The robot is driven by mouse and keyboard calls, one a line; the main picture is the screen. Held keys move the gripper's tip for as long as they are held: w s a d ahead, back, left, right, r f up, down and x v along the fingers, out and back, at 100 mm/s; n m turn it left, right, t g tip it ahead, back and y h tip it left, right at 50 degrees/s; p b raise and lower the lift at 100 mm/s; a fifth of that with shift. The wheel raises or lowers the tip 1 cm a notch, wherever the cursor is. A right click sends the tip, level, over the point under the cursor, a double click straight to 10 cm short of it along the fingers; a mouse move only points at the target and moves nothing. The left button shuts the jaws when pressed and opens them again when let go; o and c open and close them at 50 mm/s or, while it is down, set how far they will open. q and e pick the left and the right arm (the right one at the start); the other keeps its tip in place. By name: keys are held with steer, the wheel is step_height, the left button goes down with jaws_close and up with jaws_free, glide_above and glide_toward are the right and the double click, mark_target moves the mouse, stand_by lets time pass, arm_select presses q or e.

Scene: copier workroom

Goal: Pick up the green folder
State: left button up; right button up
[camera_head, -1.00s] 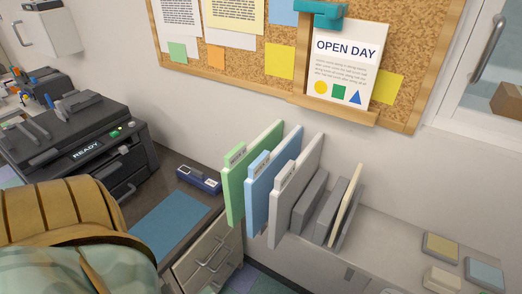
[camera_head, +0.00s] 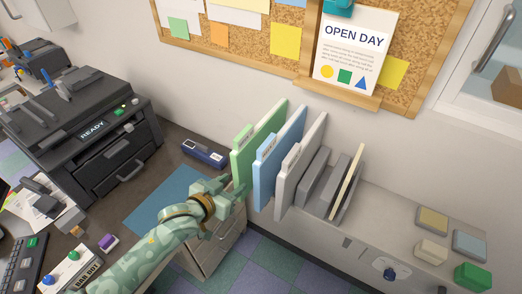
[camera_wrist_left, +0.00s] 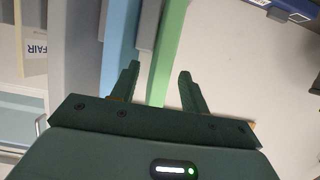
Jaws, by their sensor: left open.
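The green folder (camera_head: 247,152) stands upright at the left end of a row of folders against the back wall. A light blue folder (camera_head: 273,165) and a light grey folder (camera_head: 296,175) stand to its right. My left gripper (camera_head: 239,187) is open at the lower front edge of the green folder. In the left wrist view, the edge of the green folder (camera_wrist_left: 167,55) runs between the two open fingers (camera_wrist_left: 158,75). Whether the fingers touch it, I cannot tell. My right gripper is out of view.
A blue mat (camera_head: 168,200) lies on the dark cabinet top, with a navy device (camera_head: 204,153) behind it. A black copier (camera_head: 95,135) stands at left. Grey dividers (camera_head: 320,185) stand right of the folders. A pale ledge (camera_head: 400,215) extends to the right.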

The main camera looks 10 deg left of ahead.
mark_target(243, 173)
arm_select(q)
steer(key=x, duration=0.3)
steer(key=b+x, duration=0.1)
steer(key=x, duration=0.3)
steer(key=shift+w+a+f, duration=0.15)
steer(key=shift+w+a, duration=0.05)
steer(key=shift+s, duration=0.1)
steer(key=shift+c, duration=0.9)
jaws_close()
